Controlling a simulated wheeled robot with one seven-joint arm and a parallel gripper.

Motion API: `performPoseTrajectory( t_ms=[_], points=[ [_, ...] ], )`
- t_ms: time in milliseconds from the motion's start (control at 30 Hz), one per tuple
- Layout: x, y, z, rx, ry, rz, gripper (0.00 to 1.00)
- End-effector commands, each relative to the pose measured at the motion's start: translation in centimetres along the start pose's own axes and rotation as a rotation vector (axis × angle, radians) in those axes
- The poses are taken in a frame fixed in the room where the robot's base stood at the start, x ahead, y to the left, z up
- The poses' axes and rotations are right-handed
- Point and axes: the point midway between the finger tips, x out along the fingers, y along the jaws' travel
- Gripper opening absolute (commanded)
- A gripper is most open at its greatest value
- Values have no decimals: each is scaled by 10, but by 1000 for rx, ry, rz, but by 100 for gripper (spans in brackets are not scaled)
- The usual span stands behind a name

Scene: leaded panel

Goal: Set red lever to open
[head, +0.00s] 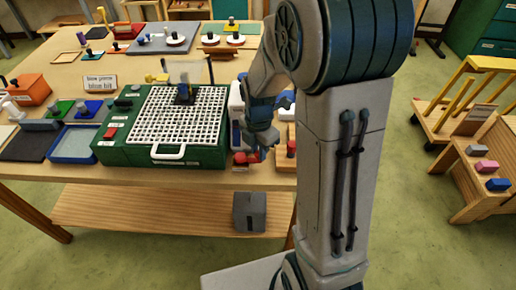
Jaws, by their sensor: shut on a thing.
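My gripper (254,154) reaches down at the front edge of the wooden table, just right of the green box. It is shut on a red part that I take to be the red lever (240,158), which shows at the fingertips. My wrist and fingers hide much of the lever and its mount. I cannot tell from this view whether the lever stands at open or closed. A small label below it is too small to read.
The green box (210,158) with a white grid and handle stands left of my gripper. A wooden block with a red top (291,148) is close on the right. Trays and blocks crowd the table's left. A grey box (249,212) sits on the lower shelf.

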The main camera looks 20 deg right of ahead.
Motion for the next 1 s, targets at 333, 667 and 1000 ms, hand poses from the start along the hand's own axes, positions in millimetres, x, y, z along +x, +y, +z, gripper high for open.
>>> performPoseTrajectory(
  t_ms=[333,667,1000],
  points=[
    [1,-6,-9,218,-1,5,0],
    [0,-13,-24,530,0,6,0],
    [0,-14,-42,850,1,6,0]
  ],
)
